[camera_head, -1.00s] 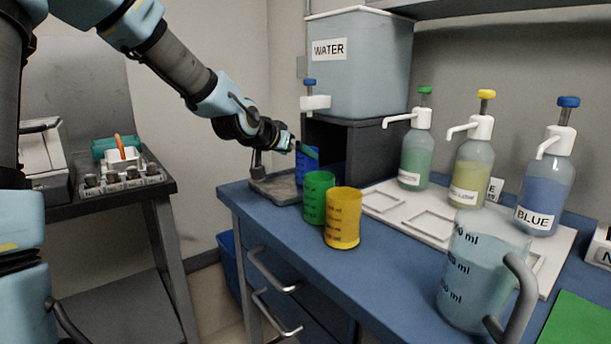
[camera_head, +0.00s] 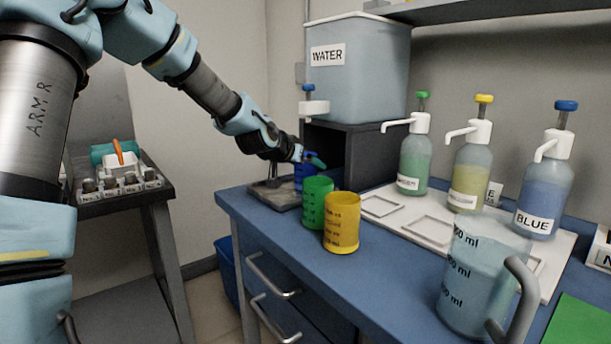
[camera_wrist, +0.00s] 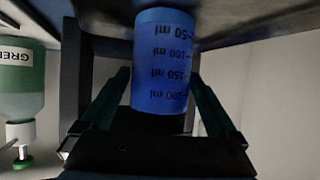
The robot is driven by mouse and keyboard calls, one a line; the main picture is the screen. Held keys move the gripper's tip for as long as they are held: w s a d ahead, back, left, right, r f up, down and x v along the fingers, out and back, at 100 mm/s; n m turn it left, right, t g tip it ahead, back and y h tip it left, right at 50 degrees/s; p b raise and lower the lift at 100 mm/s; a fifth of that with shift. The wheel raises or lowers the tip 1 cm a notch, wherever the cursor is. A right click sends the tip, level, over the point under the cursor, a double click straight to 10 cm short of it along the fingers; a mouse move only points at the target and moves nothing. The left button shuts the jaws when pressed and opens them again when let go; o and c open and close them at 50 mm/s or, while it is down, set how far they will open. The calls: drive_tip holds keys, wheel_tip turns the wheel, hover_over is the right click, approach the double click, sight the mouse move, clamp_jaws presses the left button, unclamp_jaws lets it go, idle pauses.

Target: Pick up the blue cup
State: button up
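The blue cup (camera_head: 299,178) stands upright on a grey plate (camera_head: 262,195) at the back left of the blue bench, below the water tank's spout. In the wrist view the blue cup (camera_wrist: 163,60) appears upside down with its ml marks facing me. My gripper (camera_head: 315,160) is at the cup, near its upper part, and partly hides it. In the wrist view my gripper (camera_wrist: 160,85) is open, with one finger on each side of the cup. Firm contact with the cup is not evident.
A green cup (camera_head: 316,203) and a yellow cup (camera_head: 341,224) stand close in front. The water tank (camera_head: 360,75) rests on a dark stand (camera_head: 365,150) behind. Pump bottles (camera_head: 415,165) stand on a white tray (camera_head: 385,205) to the right. A measuring jug (camera_head: 475,285) is at front right.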

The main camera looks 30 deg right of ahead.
clamp_jaws()
idle(0.6)
drive_tip(key=shift+r, duration=0.15)
drive_tip(key=shift+a+r, duration=0.25)
drive_tip(key=shift+r, duration=0.1)
wheel_tip(320, 180, up, 6)
drive_tip(key=f, duration=0.1)
drive_tip(key=s+a+p, duration=0.2)
drive_tip(key=a+p, duration=0.4)
drive_tip(key=a, duration=0.3)
drive_tip(key=s+a+r+p, duration=0.1)
drive_tip(key=a+p, duration=0.5)
drive_tip(key=a, duration=0.4)
drive_tip(key=shift+s, duration=0.4)
